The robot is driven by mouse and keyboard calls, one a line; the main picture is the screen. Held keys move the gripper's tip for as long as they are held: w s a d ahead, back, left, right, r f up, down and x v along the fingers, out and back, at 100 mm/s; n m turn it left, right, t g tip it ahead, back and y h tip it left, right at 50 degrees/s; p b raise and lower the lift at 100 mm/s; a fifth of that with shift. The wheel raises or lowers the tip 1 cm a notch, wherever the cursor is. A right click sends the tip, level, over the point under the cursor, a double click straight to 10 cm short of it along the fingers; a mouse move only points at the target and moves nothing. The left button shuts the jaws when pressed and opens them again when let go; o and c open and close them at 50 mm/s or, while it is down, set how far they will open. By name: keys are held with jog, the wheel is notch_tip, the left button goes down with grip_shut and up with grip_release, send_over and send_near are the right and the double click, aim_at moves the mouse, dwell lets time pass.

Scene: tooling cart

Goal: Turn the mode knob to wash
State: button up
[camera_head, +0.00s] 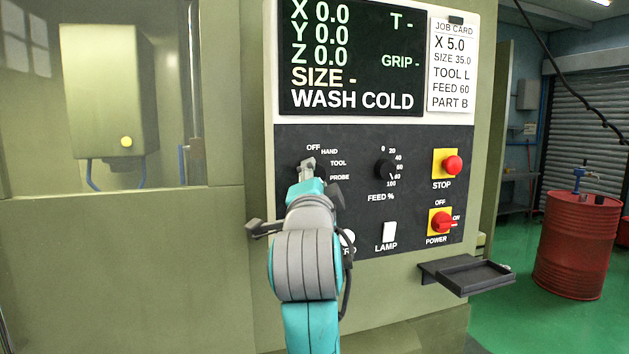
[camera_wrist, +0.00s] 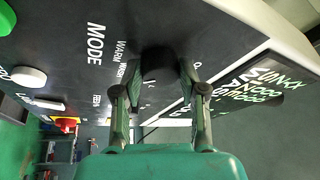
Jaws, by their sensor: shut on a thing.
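The dark round mode knob (camera_wrist: 158,62) is on the black panel, beside the MODE and WARM lettering in the wrist view. My gripper (camera_wrist: 160,78) is shut on it, one finger on each side. In the head view my gripper (camera_head: 307,166) covers the knob, with the OFF, HAND, TOOL and PROBE labels showing above and to its right. The knob's pointer is hidden, so I cannot tell its setting. The lower part of the dial is hidden by my arm. The screen (camera_head: 350,58) reads WASH COLD on its bottom line.
The feed knob (camera_head: 385,169) is right of my gripper. The red stop button (camera_head: 453,165), the red power switch (camera_head: 442,222) and the white lamp switch (camera_head: 389,231) are on the same panel. A dark tray (camera_head: 470,276) juts out below. A red drum (camera_head: 575,245) stands at right.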

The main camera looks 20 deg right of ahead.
jog(key=shift+m, duration=0.3)
jog(key=o, duration=1.1)
jog(key=shift+o, duration=0.2)
jog(key=v, duration=1.2)
